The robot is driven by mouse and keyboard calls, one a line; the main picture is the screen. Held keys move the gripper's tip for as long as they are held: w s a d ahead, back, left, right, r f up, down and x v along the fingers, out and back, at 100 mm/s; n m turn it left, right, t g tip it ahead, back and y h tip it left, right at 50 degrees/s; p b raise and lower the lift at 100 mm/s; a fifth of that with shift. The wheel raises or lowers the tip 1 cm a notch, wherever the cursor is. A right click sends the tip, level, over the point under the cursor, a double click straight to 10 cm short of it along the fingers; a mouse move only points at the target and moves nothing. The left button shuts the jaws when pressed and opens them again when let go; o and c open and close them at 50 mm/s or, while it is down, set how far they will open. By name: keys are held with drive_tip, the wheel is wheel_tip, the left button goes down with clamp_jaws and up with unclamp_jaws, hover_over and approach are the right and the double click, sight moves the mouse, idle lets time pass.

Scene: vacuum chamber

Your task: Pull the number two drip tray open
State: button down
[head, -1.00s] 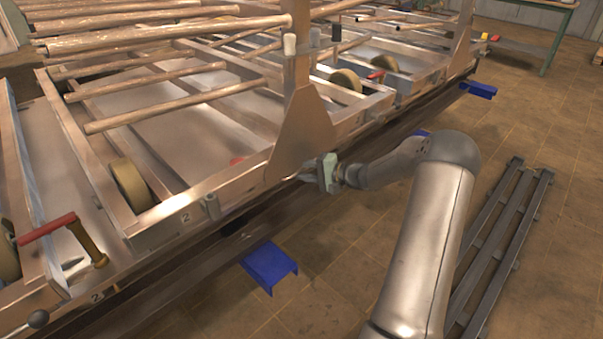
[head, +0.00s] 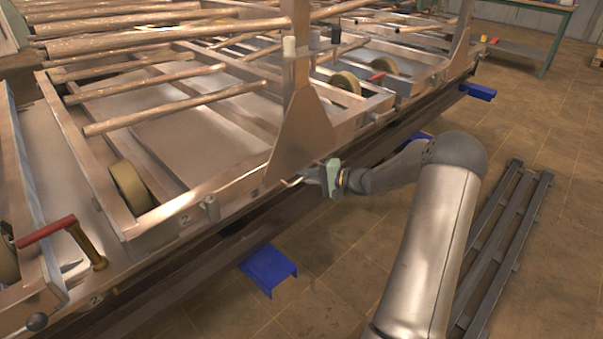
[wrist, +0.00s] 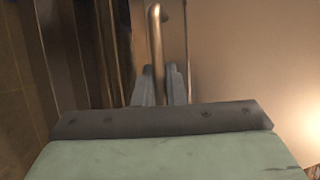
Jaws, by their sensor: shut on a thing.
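A number 2 marks the front rail (head: 170,222) of the nearer metal frame, and another 2 is on the lower rail at its left. Flat pale sheet metal (head: 190,140), perhaps the drip tray, lies inside this frame under the rods. My gripper (head: 312,176) is at the front edge, below the triangular upright plate. It is shut on a thin bent metal handle (head: 291,182). In the wrist view the handle (wrist: 155,40) rises between my two fingers (wrist: 160,85). Which tray the handle joins is hard to see.
The triangular upright plate (head: 305,135) stands close behind my gripper. Blue brackets (head: 268,268) stick out low along the front. A dark slatted rack (head: 500,250) lies on the floor at right; open floor lies between.

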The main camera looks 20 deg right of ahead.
drive_tip(key=s+d, duration=0.3)
drive_tip(key=s, duration=0.7)
drive_tip(key=s+d+p, duration=0.1)
drive_tip(key=s+d, duration=0.3)
drive_tip(key=s, duration=0.6)
drive_tip(key=s+d+p, duration=0.1)
drive_tip(key=s+d, duration=0.2)
drive_tip(key=s, duration=0.7)
drive_tip(key=shift+s+d, duration=0.15)
drive_tip(key=shift+d, duration=0.2)
drive_tip(key=c, duration=1.5)
unclamp_jaws()
drive_tip(key=p+v, duration=0.3)
drive_tip(key=v, duration=1.4)
drive_tip(key=shift+s+d, duration=0.15)
drive_tip(key=shift+r, duration=0.1)
